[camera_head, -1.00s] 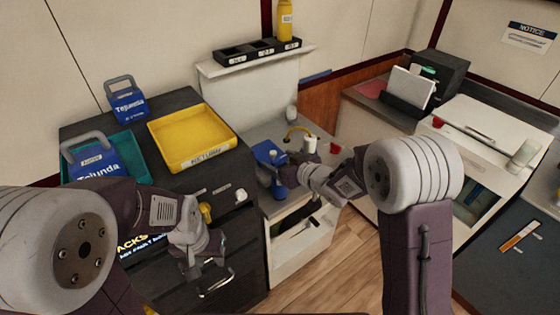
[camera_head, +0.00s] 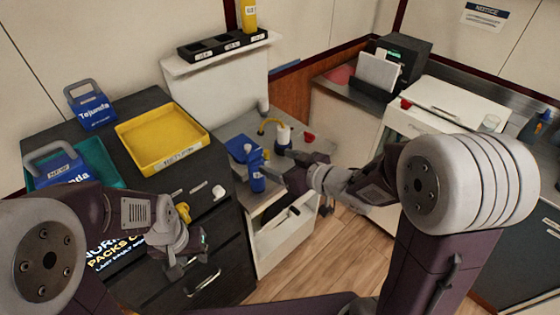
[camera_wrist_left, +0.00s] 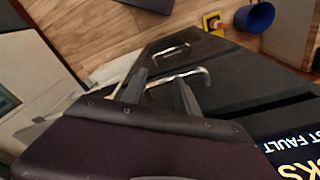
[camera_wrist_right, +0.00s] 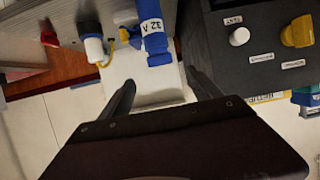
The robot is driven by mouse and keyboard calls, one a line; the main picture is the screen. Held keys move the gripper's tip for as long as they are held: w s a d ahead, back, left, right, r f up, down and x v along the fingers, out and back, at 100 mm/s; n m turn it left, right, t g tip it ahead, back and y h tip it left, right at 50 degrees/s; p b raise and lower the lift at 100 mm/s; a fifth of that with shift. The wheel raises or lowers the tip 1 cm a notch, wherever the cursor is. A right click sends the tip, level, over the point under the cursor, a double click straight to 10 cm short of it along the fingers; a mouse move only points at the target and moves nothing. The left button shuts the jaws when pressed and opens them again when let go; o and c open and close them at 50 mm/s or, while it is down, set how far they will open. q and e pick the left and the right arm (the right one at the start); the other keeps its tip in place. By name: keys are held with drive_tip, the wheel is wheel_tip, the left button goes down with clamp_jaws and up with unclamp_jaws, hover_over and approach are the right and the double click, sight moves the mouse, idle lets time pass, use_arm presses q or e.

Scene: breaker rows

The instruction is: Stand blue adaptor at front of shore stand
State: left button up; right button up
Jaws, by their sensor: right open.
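The blue adaptor (camera_head: 257,178) is near the front left of the low grey-topped shore stand (camera_head: 270,206) and looks upright. In the right wrist view the adaptor (camera_wrist_right: 158,44) carries a white "32 A" label and lies beyond my fingertips, apart from them. Another blue part (camera_head: 240,149) is just behind it. My right gripper (camera_head: 281,167) is open and empty, just right of the adaptor. Its fingers (camera_wrist_right: 163,88) frame the white stand front. My left gripper (camera_head: 186,258) is open and empty in front of the dark drawer cabinet; its fingers (camera_wrist_left: 163,85) are near a drawer handle.
A white and dark plug (camera_head: 283,136) with a yellow cable stands at the back of the stand. A red piece (camera_head: 309,137) is to its right. Floor (camera_head: 330,245) is open at right.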

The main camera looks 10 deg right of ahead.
drive_tip(key=s+d+f+m+g+h, duration=0.1)
drive_tip(key=d+f+m+g+h, duration=0.15)
drive_tip(key=d+f+h, duration=0.45)
drive_tip(key=s+d+f+m+g, duration=0.2)
drive_tip(key=s+f+g, duration=0.1)
drive_tip(key=s, duration=0.5)
drive_tip(key=s+d+f+m+g, duration=0.2)
drive_tip(key=s+m+g, duration=0.1)
drive_tip(key=s, duration=0.5)
drive_tip(key=shift+s+d+f+g+h, duration=0.2)
drive_tip(key=shift+f+g+h, duration=0.2)
drive_tip(key=shift+g, duration=0.25)
